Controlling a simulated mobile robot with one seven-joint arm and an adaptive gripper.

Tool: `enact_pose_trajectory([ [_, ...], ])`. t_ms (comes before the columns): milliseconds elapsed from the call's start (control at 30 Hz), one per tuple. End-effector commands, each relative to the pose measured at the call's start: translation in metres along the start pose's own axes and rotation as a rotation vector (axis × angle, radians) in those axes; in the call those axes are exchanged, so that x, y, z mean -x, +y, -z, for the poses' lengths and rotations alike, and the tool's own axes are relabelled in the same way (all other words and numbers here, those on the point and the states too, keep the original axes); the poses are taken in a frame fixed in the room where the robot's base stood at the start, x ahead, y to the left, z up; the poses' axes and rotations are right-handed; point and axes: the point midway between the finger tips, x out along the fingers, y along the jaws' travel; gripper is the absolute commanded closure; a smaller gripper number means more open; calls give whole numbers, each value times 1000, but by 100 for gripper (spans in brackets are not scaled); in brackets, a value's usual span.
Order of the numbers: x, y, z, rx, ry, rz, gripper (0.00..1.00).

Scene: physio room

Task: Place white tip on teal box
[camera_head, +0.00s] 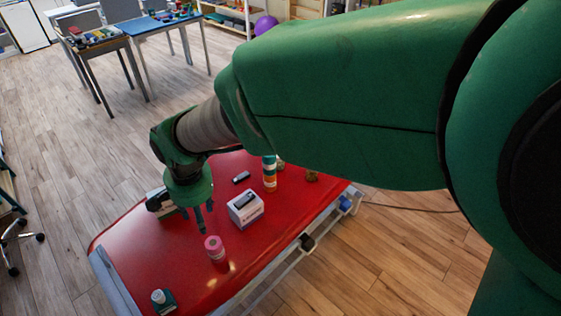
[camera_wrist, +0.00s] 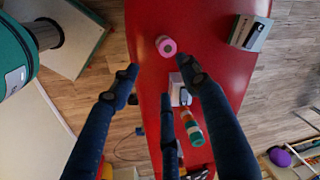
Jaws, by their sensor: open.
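A small teal box (camera_head: 165,303) sits at the near left corner of the red table. A small whitish round piece (camera_head: 158,295) shows on its top; I cannot tell if this is the white tip or part of the box. My gripper (camera_head: 205,217) is open and empty above the table, beyond the teal box. In the wrist view its dark fingers (camera_wrist: 160,85) are spread, with a pink roll (camera_wrist: 166,46) and a white box (camera_wrist: 179,92) below. I cannot make out the teal box in the wrist view.
The red table (camera_head: 135,250) also holds the pink roll (camera_head: 214,248), the white box (camera_head: 245,210) with a dark device on top, a small dark device (camera_head: 241,177) and a striped stack (camera_head: 269,172). A greyish case (camera_head: 160,203) stands partly behind my gripper.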

Motion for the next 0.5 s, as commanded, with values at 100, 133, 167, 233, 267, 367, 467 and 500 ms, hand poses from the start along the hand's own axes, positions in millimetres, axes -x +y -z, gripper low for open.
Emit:
enact_pose_trajectory([
  [100,37,46,22,2,35,20,54],
  [133,45,56,25,6,43,23,54],
  [167,53,68,29,9,52,26,54],
  [233,71,94,35,16,72,32,54],
  [267,79,105,37,19,82,35,54],
  [367,103,143,42,29,114,40,54],
  [467,124,180,42,40,147,41,54],
  [500,133,195,41,44,160,41,54],
])
